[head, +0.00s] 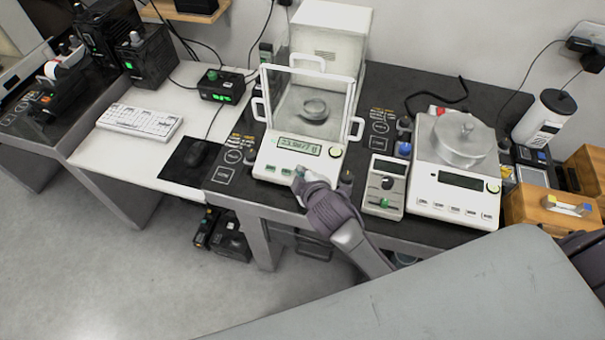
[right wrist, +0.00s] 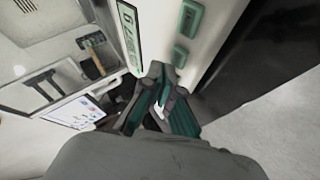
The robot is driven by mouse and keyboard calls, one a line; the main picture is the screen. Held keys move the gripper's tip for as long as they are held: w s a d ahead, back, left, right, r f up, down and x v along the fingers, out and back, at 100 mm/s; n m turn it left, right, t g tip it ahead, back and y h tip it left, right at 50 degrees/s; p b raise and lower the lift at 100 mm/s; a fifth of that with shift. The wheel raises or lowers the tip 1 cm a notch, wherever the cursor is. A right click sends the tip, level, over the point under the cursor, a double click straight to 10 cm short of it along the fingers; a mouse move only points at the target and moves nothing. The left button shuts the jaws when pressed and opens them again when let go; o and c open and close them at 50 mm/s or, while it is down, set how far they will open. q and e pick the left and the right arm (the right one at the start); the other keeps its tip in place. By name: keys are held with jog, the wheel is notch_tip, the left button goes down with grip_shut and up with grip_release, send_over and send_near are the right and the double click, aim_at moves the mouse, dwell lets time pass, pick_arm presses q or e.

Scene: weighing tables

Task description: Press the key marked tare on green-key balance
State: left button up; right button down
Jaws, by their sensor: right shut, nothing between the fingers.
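The green-key balance (head: 268,158) stands on the dark table at mid-picture in the head view, with a glass draft shield, a round pan and a lit display (head: 299,146). Green keys (head: 273,170) run along its front panel. In the right wrist view two green keys (right wrist: 190,18) show beside the display (right wrist: 130,32); their markings are not legible. My right gripper (head: 301,180) is shut and empty at the right part of that front panel. Its tips (right wrist: 165,80) hide part of the panel; I cannot tell whether they touch it. My left gripper is not in view.
A second balance (head: 430,190) with a round metal pan stands to the right. A small device with a knob (head: 384,187) lies between the balances. A mouse (head: 196,153) and a keyboard (head: 140,121) are on the white table at left.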

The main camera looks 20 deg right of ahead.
jog(key=shift+w+f, duration=0.1)
jog(key=shift+f, duration=0.15)
jog(key=shift+d+f, duration=0.1)
jog(key=shift+f, duration=0.3)
dwell(0.8)
jog(key=shift+r+p, duration=0.8)
jog(key=shift+p, duration=0.05)
jog(key=r+p, duration=0.1)
jog(key=s+r+p, duration=0.1)
jog(key=r+p, duration=0.1)
jog(key=a+r+p, duration=0.1)
jog(key=p, duration=0.1)
jog(key=shift+s+r, duration=0.25)
jog(key=shift+r, duration=0.15)
dwell(0.5)
